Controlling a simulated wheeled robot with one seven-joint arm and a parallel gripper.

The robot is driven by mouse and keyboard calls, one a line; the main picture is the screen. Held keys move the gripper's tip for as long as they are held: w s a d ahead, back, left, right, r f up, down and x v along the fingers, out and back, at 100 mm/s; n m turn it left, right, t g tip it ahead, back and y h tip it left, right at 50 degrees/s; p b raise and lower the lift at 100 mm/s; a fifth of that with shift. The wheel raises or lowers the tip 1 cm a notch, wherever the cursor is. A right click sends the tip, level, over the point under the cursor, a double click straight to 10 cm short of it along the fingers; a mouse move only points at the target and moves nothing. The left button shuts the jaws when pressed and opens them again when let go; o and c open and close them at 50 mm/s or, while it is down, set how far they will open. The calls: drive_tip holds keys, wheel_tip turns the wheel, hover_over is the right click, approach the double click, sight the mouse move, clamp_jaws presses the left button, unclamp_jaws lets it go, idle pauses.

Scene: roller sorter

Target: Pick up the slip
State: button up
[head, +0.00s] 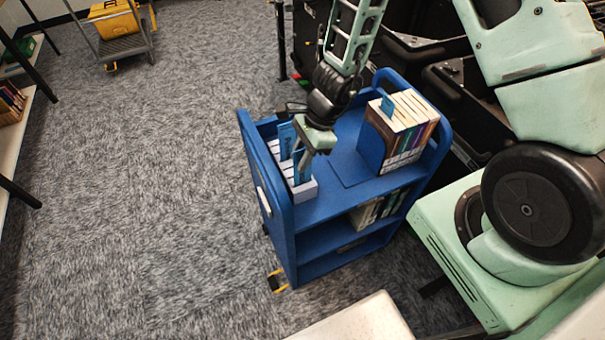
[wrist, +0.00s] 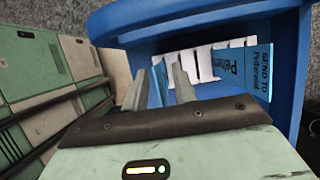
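One slip (head: 286,139) stands at the back and another slip (head: 303,169) nearer the front, just below my gripper (head: 305,150). In the wrist view, a slip (wrist: 262,70) with "SEND TO" lettering shows right of my gripper (wrist: 161,78). Its two fingers are apart, with a bluish surface between or behind them. I cannot tell whether that is a slip between the fingers; no finger is seen closed on one.
The blue cart (head: 328,208) has raised end panels. Books (head: 403,125) stand on its top right, with more books (head: 375,209) on the shelf below. Black cases stand behind it. Carpet (head: 150,200) at left is clear. A pale surface (head: 360,320) lies at the front.

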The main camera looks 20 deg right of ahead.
drive_tip(key=shift+a+f, duration=0.15)
drive_tip(key=shift+f, duration=0.2)
clamp_jaws()
drive_tip(key=shift+r, duration=0.1)
